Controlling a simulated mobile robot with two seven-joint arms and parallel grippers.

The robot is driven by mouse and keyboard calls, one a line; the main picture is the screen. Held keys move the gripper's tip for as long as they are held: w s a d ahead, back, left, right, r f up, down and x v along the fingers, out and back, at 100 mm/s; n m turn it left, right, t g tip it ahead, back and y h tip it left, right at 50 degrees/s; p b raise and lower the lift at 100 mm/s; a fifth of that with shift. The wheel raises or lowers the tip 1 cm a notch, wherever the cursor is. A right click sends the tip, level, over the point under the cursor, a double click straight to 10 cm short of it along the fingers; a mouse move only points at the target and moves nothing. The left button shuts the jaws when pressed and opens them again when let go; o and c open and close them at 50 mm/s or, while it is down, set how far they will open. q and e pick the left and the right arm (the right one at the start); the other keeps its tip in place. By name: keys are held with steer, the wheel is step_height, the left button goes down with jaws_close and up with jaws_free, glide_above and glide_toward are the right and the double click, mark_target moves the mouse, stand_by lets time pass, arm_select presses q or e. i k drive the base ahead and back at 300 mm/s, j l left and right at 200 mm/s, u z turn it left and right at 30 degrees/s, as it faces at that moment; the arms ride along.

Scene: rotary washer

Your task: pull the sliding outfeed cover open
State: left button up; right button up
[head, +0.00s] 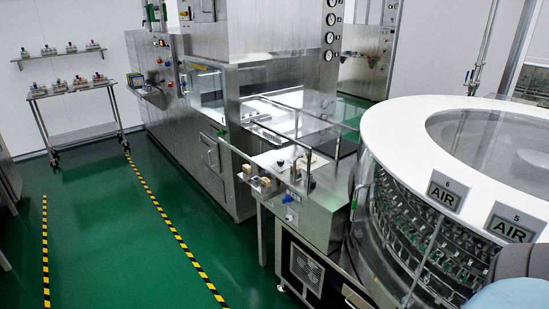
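A steel outfeed section (320,205) joins the boxy steel machine at the centre to the round washer at the right. Clear panels (325,106) in thin metal frames stand over the conveyor between them. I cannot tell for sure which panel is the sliding outfeed cover, or whether it is open or shut. Neither of my grippers is in view. A blue-grey rounded part, probably of my own arm, shows at the bottom right corner.
The round washer (395,125) has a white top ring, and glassware shows behind its clear wall. Small blocks and a blue knob (287,198) sit on the outfeed's near side. A wheeled cart (80,90) stands far left. The green floor (110,220) with striped tape is clear.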

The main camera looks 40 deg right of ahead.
mark_target(276, 140)
steer(key=i+j+z, duration=0.1)
steer(key=i+z, duration=0.2)
steer(key=i, duration=0.15)
steer(key=i+j+z, duration=0.15)
steer(key=i+z, duration=0.15)
steer(key=i+j+z, duration=0.3)
steer(key=i, duration=0.2)
